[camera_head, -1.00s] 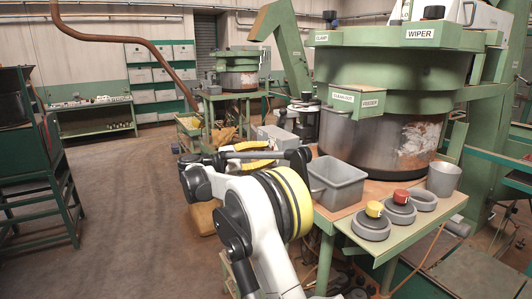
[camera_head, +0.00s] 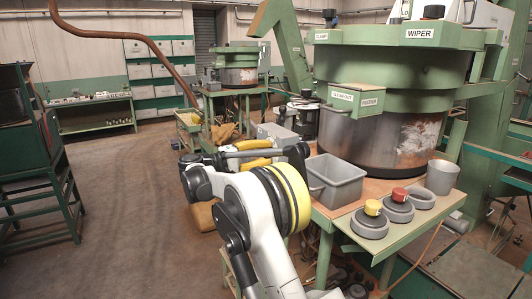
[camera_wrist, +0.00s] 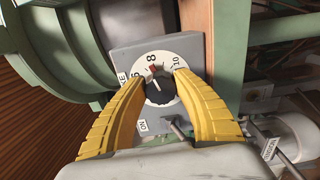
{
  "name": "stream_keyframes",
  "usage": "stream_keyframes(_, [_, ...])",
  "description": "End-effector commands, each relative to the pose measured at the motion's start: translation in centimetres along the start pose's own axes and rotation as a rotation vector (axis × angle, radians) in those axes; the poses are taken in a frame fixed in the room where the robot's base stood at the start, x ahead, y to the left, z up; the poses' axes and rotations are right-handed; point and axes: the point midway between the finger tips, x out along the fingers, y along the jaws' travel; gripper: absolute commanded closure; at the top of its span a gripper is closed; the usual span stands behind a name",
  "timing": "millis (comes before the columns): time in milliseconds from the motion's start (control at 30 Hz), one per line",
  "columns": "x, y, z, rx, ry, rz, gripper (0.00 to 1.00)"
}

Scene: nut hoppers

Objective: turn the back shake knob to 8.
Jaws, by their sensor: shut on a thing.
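The shake knob (camera_wrist: 161,92) is a dark round knob on a white numbered dial, mounted on a grey box (camera_wrist: 126,62), in the wrist view. The numbers 8 and 10 are readable on the dial, and another number to the left is partly readable. A small red mark sits just below the 8. My gripper (camera_wrist: 160,79) has its two yellow fingers on either side of the knob and is shut on it. Its yellow fingers also show in the head view (camera_head: 254,153); the knob cannot be made out there.
A metal rod (camera_wrist: 178,130) and a white labelled part (camera_wrist: 275,140) lie close to the right finger. In the head view, a grey bin (camera_head: 335,181), a large green hopper (camera_head: 390,66) and red and yellow buttons (camera_head: 399,195) stand right of my arm. Open floor lies left.

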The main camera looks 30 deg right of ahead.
Motion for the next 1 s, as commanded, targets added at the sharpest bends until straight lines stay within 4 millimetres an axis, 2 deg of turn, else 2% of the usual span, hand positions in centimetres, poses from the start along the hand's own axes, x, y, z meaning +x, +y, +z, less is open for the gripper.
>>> stream_keyframes(300, [0.06,0.02,-0.01,0.096,0.000,0.001,0.95])
stream_keyframes(767, [0.06,0.02,-0.01,0.109,0.000,0.001,0.95])
stream_keyframes(800, [0.06,0.02,-0.01,0.109,0.000,0.001,0.59])
stream_keyframes(867, [0.05,0.02,0.00,0.109,0.000,0.001,0.42])
stream_keyframes(1000, [0.04,0.00,0.00,0.109,0.000,0.001,0.42])
